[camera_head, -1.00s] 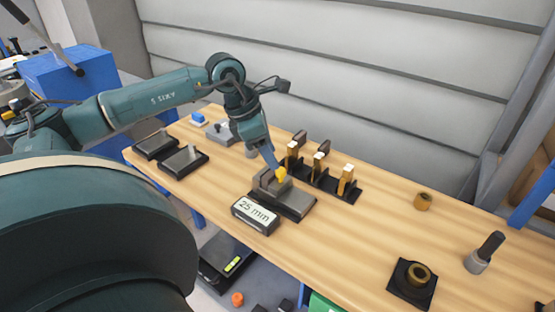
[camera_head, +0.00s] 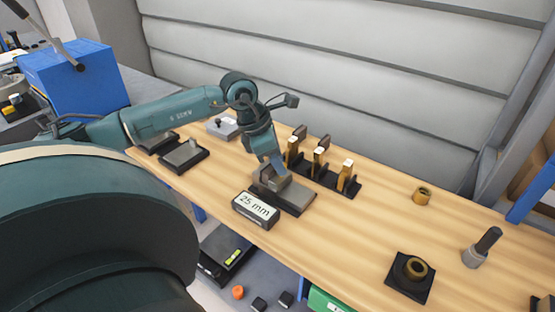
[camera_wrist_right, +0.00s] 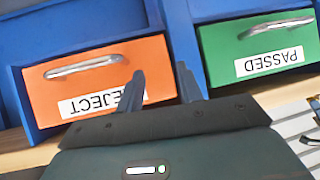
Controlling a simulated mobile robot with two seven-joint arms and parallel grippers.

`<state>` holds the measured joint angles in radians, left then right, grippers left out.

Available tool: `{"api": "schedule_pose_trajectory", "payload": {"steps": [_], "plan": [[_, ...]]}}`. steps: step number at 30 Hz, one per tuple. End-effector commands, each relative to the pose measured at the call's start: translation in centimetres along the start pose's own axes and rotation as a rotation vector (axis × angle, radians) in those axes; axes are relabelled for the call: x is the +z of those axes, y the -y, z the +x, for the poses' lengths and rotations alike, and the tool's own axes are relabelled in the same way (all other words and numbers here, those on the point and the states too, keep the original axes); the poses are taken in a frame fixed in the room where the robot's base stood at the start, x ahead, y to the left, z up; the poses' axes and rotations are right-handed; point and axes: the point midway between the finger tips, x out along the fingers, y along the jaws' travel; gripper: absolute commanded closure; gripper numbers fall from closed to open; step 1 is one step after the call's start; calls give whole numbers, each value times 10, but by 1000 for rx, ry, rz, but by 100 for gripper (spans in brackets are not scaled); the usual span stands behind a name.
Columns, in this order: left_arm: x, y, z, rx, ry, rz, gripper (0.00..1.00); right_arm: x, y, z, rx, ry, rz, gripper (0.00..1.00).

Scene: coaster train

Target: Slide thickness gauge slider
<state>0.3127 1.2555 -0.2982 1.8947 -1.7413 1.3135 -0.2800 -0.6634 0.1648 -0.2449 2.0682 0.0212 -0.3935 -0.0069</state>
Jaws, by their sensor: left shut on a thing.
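The thickness gauge (camera_head: 294,199) stands on the wooden bench in the head view, a dark base with a grey plate and upright brownish blocks. The display block marked "25 mm" (camera_head: 256,209) sits in front of it. My left gripper (camera_head: 279,170) reaches down onto the gauge and is shut on its slider. The slider is mostly hidden by the fingers. My right gripper (camera_wrist_right: 163,86) shows only in the right wrist view. Its two fingers are apart with nothing between them.
A black rack (camera_head: 340,189) with several brass-coloured pieces stands right behind the gauge. An orange REJECT drawer (camera_wrist_right: 100,75) and a green PASSED drawer (camera_wrist_right: 262,50) face my right gripper. The bench's middle right is clear.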

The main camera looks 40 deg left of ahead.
Motion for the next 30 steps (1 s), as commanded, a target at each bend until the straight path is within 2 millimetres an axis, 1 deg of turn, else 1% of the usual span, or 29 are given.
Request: {"api": "schedule_pose_trajectory", "payload": {"steps": [1,6,7,16,23,30], "plan": [[0,0,0,1,0,0,85,0,0,0,0,0,0,64],[0,0,0,1,0,0,99,0,0,0,0,0,0,64],[0,0,0,1,0,0,100,0,0,0,0,0,-1,64],[1,1,0,1,1,1,100,2,0,0,-1,3,-1,64],[16,17,7,-1,4,2,100,6,2,1,-6,1,-1,64],[16,18,7,-2,1,0,100,3,2,0,-8,-4,-4,64]]}}
